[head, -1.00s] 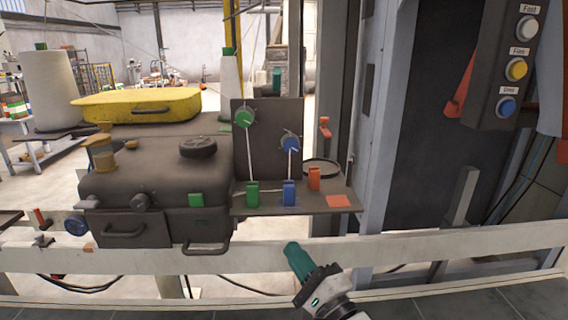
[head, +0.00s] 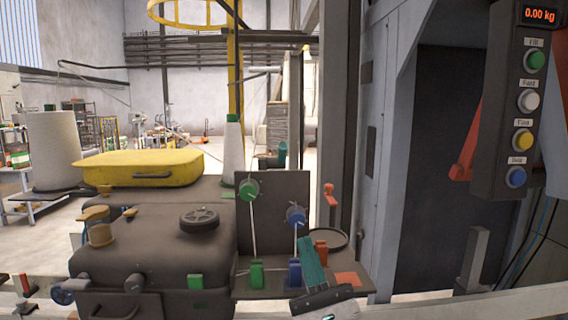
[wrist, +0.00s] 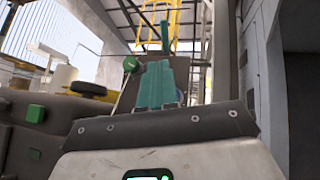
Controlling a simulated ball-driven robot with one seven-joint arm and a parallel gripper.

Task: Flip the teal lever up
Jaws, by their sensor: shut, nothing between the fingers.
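A small teal upright piece (head: 281,155), which looks like the teal lever, shows just above the top edge of the dark panel (head: 275,188) in the head view. It also shows in the wrist view (wrist: 165,36), beyond my fingertips. Its base is hidden, and I cannot tell its exact position. My gripper (head: 306,241) has teal fingers, shut and empty. It points up in front of the panel's right side, below and apart from the teal piece. In the wrist view the shut fingers (wrist: 156,65) cover part of the panel.
Green (head: 257,274), blue (head: 294,272) and orange (head: 321,252) blocks stand on the shelf. A yellow case (head: 140,167) lies left. A button box (head: 490,150) hangs right.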

